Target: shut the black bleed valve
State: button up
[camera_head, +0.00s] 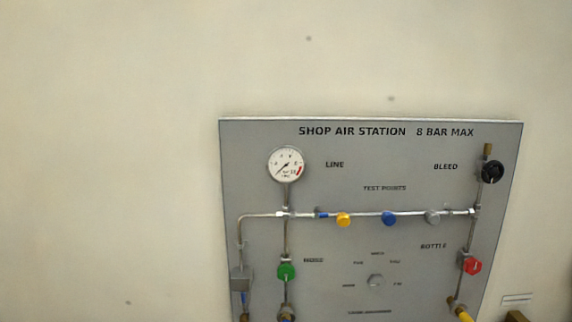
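The black bleed valve (492,172) is a round black knob at the upper right of the grey panel (380,185), beside the label "BLEED". It sits on a vertical pipe with a brass end above it. Whether it is open or shut cannot be told from this view. My gripper is not in view.
A line gauge (286,165) is at the panel's upper left. A red knob (472,265) is below the bleed valve, a green knob (286,271) at lower left. Yellow (343,219), blue (389,218) and grey (432,216) knobs line the horizontal pipe. The wall above is bare.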

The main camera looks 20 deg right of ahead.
aim_at(495, 174)
jog(key=z, duration=0.4)
jog(key=l+z, duration=0.1)
jog(key=z, duration=0.65)
jog(key=l+z, duration=0.1)
jog(key=z, duration=0.3)
jog(key=i+j, duration=0.05)
